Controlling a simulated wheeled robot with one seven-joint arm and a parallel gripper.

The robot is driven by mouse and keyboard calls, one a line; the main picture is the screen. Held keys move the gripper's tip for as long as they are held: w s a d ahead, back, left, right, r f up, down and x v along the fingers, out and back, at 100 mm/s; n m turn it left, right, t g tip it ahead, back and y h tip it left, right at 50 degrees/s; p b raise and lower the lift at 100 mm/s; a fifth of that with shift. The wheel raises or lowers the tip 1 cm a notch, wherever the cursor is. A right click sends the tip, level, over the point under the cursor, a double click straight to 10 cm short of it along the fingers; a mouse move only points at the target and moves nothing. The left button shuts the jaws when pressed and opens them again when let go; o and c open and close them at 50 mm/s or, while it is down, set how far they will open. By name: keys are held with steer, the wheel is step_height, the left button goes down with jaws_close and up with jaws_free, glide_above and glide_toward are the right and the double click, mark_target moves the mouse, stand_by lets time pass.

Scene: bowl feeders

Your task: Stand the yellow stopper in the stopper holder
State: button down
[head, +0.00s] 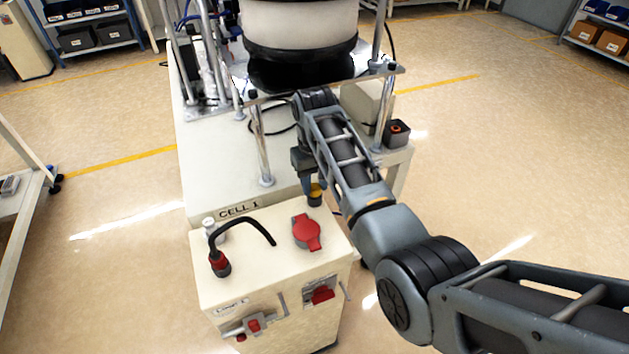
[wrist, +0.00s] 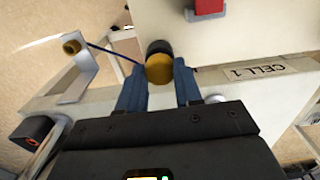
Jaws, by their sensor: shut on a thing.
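The yellow stopper (wrist: 159,70) is between the two fingertips of my gripper (wrist: 158,78), which is shut on it. In the head view the yellow stopper (head: 315,188) shows below my gripper (head: 312,178), above the gap between the bench marked CELL 1 and the cream cabinet. A black round part (wrist: 158,47) shows right beyond the stopper. I cannot tell whether it is the stopper's own lower end or the stopper holder. A thin blue cord runs from near the stopper to a bracket (wrist: 82,76) with an orange-brown round end at the left of the wrist view.
Metal posts and a large bowl feeder (head: 300,40) stand on the bench (head: 215,165). A black box with a red ring (head: 397,132) sits at the bench's right edge.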

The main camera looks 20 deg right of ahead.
steer(key=shift+f, duration=0.2)
steer(key=shift+c, duration=2.4)
jaws_free()
steer(key=shift+r, duration=0.1)
steer(key=shift+r+p, duration=0.5)
steer(key=shift+r, duration=3.05)
steer(key=shift+r, duration=2)
